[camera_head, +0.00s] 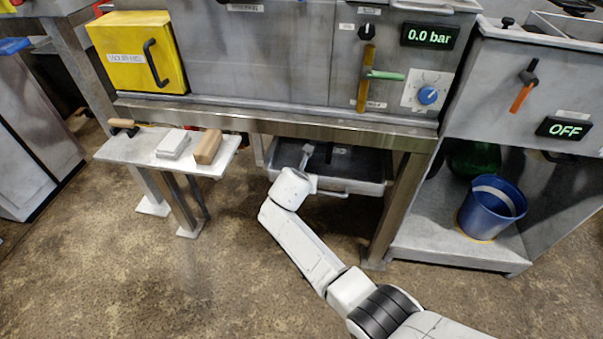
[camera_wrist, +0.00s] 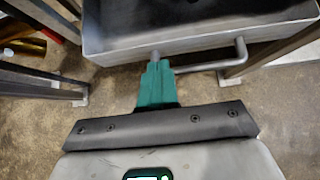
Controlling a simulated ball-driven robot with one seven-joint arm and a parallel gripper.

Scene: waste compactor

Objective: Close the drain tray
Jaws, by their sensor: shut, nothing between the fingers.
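The drain tray (camera_head: 358,187) is a grey metal tray under the machine bench. Its front part sticks out past the bench edge, so it stands partly open. In the wrist view its front wall (camera_wrist: 200,42) and bar handle (camera_wrist: 215,64) fill the top. My gripper (camera_wrist: 156,66) has teal fingers pressed together with nothing held. The fingertips are at the left end of the handle, at or very close to it; I cannot tell whether they touch. In the head view my wrist covers the tray's left front corner.
A small side table (camera_head: 135,154) with blocks and a brush stands to the left. A bench leg (camera_head: 396,212) stands right of the tray. A blue bucket (camera_head: 491,207) sits on the shelf at right. The floor in front is clear.

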